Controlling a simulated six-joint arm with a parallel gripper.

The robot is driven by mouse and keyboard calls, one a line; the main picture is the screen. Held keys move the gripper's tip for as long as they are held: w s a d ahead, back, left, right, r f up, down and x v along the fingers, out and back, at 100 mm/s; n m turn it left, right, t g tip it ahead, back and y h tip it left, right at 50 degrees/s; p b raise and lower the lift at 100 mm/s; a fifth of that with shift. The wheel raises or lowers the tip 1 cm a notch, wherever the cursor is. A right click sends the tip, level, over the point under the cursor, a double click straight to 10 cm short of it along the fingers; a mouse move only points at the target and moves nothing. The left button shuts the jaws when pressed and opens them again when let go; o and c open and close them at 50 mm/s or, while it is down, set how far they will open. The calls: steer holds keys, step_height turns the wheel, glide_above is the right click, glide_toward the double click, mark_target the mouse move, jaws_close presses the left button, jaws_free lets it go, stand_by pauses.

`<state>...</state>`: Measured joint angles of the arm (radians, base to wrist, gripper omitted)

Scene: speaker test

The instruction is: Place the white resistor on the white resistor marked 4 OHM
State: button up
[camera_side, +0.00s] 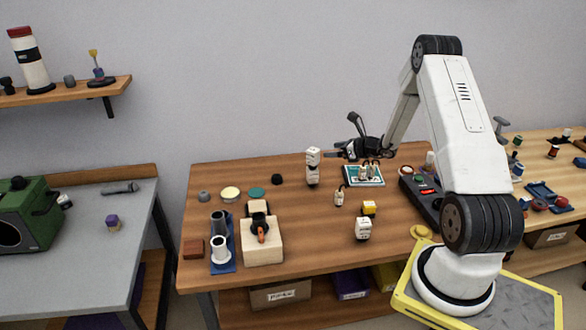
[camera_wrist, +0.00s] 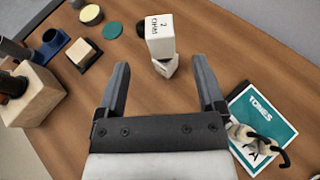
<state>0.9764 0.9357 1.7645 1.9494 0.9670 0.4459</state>
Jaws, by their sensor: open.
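A white block marked 2 OHMS (camera_wrist: 160,36) sits on a second white block (camera_wrist: 166,67), whose marking I cannot read. The upper block also shows in the side view (camera_side: 313,156), with the lower block (camera_side: 312,176) under it on the wooden table. No 4 OHM marking is legible. My gripper (camera_wrist: 162,72) is open and empty, its two fingers apart on either side of the stack's line of sight in the wrist view. In the side view my gripper (camera_side: 342,153) is just right of the stack's top, pointing left.
A teal-and-white board (camera_side: 352,184) with small white parts and dark wires lies beneath my gripper. A small white part (camera_side: 339,197), a yellow block (camera_side: 369,208) and a white block (camera_side: 363,231) stand nearer. A wooden block (camera_side: 262,250) is left. Bare table lies between.

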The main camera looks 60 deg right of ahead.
steer(key=shift+v, duration=0.75)
steer(key=shift+a, duration=0.1)
steer(key=a+r+n+g+y, duration=0.2)
steer(key=a+n+g+y, duration=0.45)
steer(key=a+n, duration=1.2)
steer(key=s+a+r+n+g+h, duration=0.2)
steer(key=s+a+n, duration=0.3)
steer(key=a+n, duration=0.3)
steer(key=s+a+r+n+g+h, duration=0.2)
steer(key=s+a+n+h, duration=0.2)
steer(key=a+n, duration=0.5)
steer(key=s+a, duration=0.1)
steer(key=s, duration=0.1)
steer(key=shift+s+r, duration=0.3)
steer(key=shift+r, duration=0.1)
